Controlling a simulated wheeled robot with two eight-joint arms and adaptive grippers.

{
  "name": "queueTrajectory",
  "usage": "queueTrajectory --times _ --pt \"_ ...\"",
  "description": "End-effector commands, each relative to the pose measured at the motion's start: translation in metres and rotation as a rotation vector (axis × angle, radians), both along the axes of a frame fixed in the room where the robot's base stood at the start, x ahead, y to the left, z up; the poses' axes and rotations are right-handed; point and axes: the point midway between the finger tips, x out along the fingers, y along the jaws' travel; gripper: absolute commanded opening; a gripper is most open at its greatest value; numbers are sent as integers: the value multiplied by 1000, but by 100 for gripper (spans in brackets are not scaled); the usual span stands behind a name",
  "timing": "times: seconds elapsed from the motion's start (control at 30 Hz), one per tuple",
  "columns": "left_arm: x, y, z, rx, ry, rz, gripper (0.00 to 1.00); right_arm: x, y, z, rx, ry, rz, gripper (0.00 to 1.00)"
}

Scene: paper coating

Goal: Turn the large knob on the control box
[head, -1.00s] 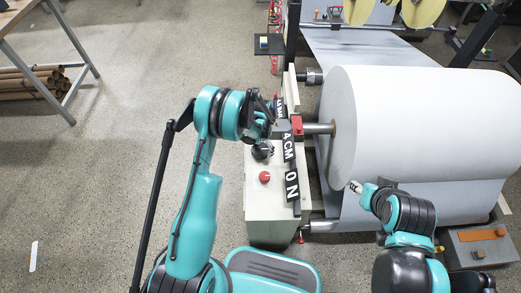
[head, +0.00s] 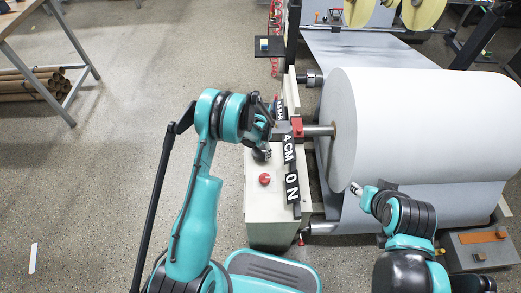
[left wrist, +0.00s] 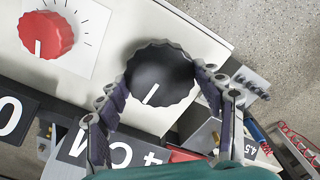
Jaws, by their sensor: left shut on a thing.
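The large black knob (left wrist: 160,77) with a white pointer line is on the pale top of the control box (head: 254,213). In the left wrist view the pointer slants toward the lower left. My left gripper (left wrist: 160,95) has one finger on each side of the knob and is shut on it. In the head view this gripper (head: 263,146) is over the far part of the box and partly hides the knob. My right gripper (head: 357,188) is in front of the paper roll, apart from the box; its finger gap is too small to read.
A smaller red knob (left wrist: 46,35) with a printed scale is on the same panel, nearer me. Black number and letter plates (head: 291,187) line the box's right edge. The large white paper roll (head: 430,130) stands to the right. Floor is free to the left.

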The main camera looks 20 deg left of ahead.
Motion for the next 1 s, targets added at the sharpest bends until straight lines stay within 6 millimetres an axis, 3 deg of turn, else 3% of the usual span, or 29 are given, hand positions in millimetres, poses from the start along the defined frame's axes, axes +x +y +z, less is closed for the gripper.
queueTrajectory --times 1.0 --pt "0 0 0 0 0 -891 38 0 0 0 0 0 0 40"
